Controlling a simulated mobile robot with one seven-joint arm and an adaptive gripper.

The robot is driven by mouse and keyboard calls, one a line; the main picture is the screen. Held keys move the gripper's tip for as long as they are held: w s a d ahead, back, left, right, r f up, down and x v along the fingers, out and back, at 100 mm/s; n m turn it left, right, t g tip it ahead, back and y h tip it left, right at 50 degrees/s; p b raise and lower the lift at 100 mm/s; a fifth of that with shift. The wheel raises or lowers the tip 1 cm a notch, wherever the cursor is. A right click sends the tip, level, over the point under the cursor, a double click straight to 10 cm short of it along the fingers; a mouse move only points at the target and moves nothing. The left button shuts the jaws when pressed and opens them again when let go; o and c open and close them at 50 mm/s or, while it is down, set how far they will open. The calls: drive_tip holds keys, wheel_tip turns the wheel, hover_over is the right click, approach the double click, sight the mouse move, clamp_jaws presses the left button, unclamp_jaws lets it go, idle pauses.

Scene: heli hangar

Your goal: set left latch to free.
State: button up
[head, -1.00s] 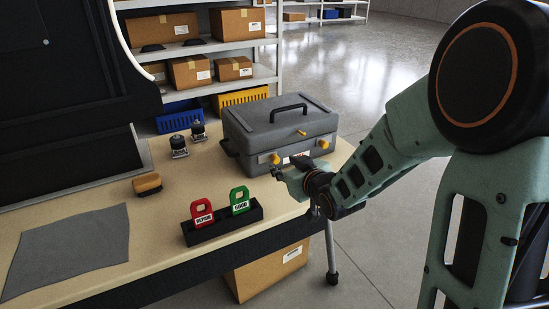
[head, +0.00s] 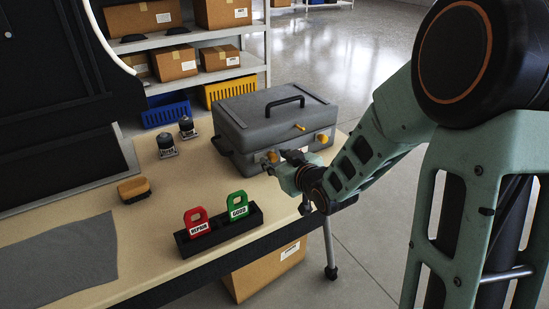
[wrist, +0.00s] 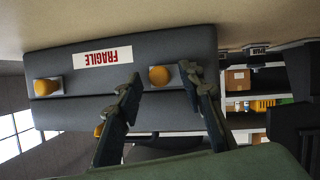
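A grey case (head: 250,135) with a black handle (head: 285,103) stands shut on the bench. Its front carries two yellow latches. The left latch (head: 272,157) shows just beyond my gripper (head: 286,168); the right latch (head: 322,138) is clear of it. The wrist view is upside down: the left latch (wrist: 159,76) is on the right there, the right latch (wrist: 48,87) on the left, with a FRAGILE label (wrist: 95,58) between. My gripper (wrist: 160,77) is open, its fingertips either side of the left latch. I cannot tell whether they touch it.
A black holder (head: 220,233) with a red tag (head: 196,221) and a green tag (head: 238,206) stands near the front edge. A brush (head: 134,189), two small dark-topped items (head: 166,145) and a grey cloth (head: 60,268) lie left. A yellow piece (head: 300,127) sits on the case's upper front.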

clamp_jaws()
